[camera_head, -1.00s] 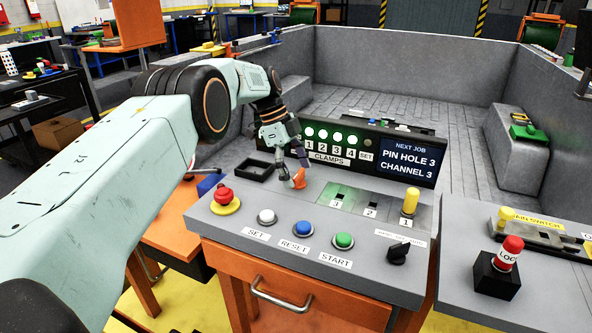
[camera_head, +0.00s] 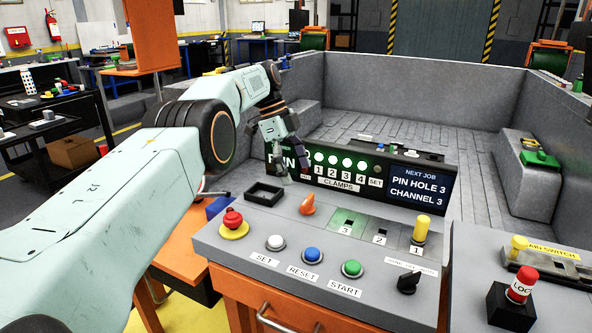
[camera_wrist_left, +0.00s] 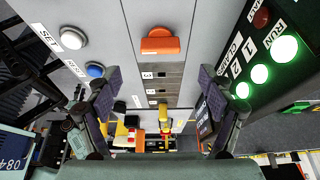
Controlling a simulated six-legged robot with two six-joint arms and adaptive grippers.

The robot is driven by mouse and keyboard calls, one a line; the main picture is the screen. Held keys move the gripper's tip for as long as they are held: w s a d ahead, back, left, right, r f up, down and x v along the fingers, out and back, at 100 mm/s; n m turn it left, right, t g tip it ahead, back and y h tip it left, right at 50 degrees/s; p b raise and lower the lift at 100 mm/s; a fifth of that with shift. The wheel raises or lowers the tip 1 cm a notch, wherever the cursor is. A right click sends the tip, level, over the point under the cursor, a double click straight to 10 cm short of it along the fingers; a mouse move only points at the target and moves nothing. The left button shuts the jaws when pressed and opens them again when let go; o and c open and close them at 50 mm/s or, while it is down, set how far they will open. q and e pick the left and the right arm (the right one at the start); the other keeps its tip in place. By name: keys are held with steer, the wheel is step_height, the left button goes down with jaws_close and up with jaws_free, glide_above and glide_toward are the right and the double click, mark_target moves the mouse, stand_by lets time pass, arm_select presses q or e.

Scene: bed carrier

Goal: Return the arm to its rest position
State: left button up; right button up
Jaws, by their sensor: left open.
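My left arm comes in from the left of the head view, and its left gripper (camera_head: 292,166) hangs above the back left of the grey control console (camera_head: 250,257). The gripper is open and empty; its two fingers stand wide apart in the wrist view (camera_wrist_left: 152,100). An orange knob (camera_head: 307,204) stands on the console just right of and below the gripper, apart from it. It also shows in the wrist view (camera_wrist_left: 160,41), ahead between the fingers. My right gripper is not in view.
A display panel (camera_head: 408,187) with lit green lamps stands behind the gripper. Red (camera_head: 233,219), white, blue and green buttons line the console front. A yellow handle (camera_head: 421,229) stands at its right. The grey bed behind looks open.

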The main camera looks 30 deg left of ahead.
mark_target(307, 198)
arm_select(q)
steer(key=shift+f, duration=0.1)
steer(key=x, duration=0.7)
steer(key=shift+d+f, duration=0.15)
steer(key=shift+f, duration=0.05)
steer(key=shift+r, duration=0.1)
stand_by(0.4)
